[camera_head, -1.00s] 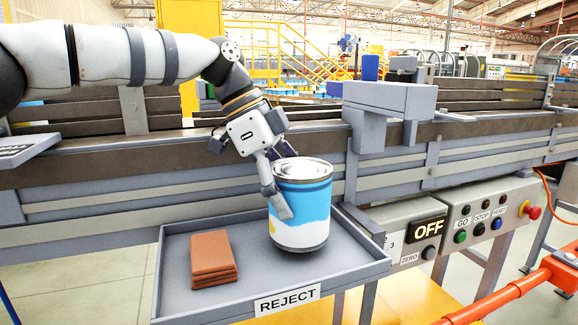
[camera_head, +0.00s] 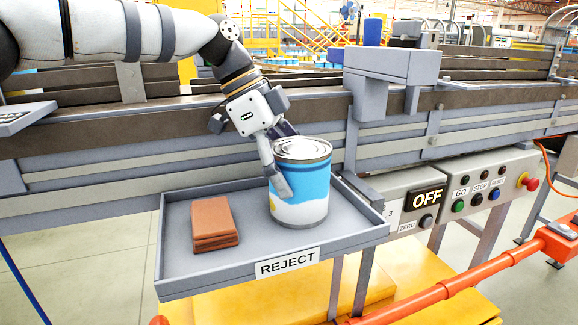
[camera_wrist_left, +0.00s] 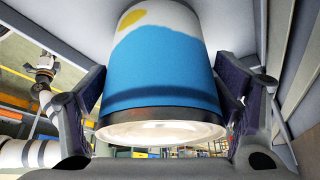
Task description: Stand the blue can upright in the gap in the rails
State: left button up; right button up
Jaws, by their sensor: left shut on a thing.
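The blue can (camera_head: 301,184), blue and white with a bare metal lid, is upright over the reject tray (camera_head: 183,283). I cannot tell whether its base touches the tray floor. My left gripper (camera_head: 283,168) is shut on its sides from behind. In the left wrist view the can (camera_wrist_left: 165,65) sits between both fingers, its pale round end towards the camera and a yellow patch on its side. The rails (camera_head: 200,135) run behind the tray. I cannot make out the gap in them. My right gripper is not in view.
Brown slabs (camera_head: 213,222) lie stacked in the tray, left of the can. A grey housing (camera_head: 390,67) with a blue cylinder (camera_head: 372,32) overhangs the rails. A control box (camera_head: 478,190) and an OFF display (camera_head: 426,197) are at right. An orange bar (camera_head: 470,285) crosses the lower right.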

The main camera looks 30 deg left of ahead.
pick_arm(q)
jog(key=o, duration=1.3)
jog(key=v, duration=1.2)
